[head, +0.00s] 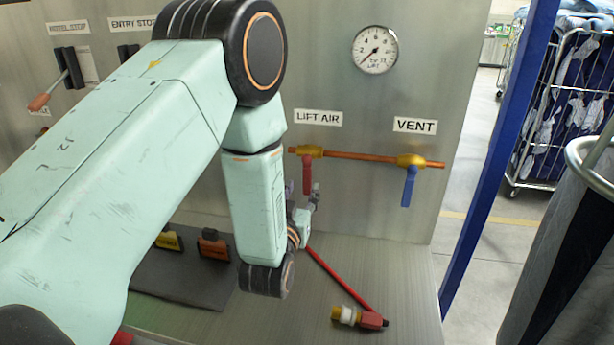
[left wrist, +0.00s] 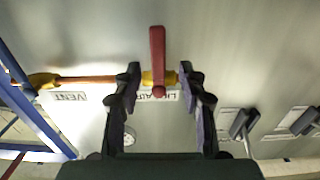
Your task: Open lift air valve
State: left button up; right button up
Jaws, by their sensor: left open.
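The lift air valve (head: 311,151) is a brass body on a copper pipe under the LIFT AIR label. Its red lever (head: 307,176) hangs straight down, across the pipe. My left gripper (head: 313,194) is just below and in front of the lever, partly hidden by my arm. The left wrist view is upside down. There the red lever (left wrist: 157,50) stands between the two spread fingertips of my open left gripper (left wrist: 160,73), with a gap on both sides. Whether the gripper touches the lever from the front I cannot tell. My right gripper is not in view.
The blue VENT lever (head: 409,187) hangs down on the same pipe, to the right. A pressure gauge (head: 375,50) sits above, its needle low. A red bar tool with a yellow end (head: 345,315) lies on the metal bench (head: 285,325). Stop levers (head: 70,68) are at the left.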

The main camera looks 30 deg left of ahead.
aim_at(307, 180)
pick_arm(q)
jog(key=x, duration=0.5)
jog(key=shift+w+d+r+p, duration=0.1)
jog(key=shift+d+p, duration=0.05)
jog(key=shift+p, duration=0.2)
jog(key=shift+w+a, duration=0.2)
jog(key=shift+w, duration=0.1)
jog(key=shift+s+d+r, duration=0.1)
jog(key=shift+s+d, duration=0.1)
jog(key=shift+s, duration=0.05)
jog(key=shift+c, duration=0.5)
jog(key=shift+w+a, duration=0.15)
jog(key=shift+w, duration=0.1)
jog(key=c, duration=0.6)
grip_shut()
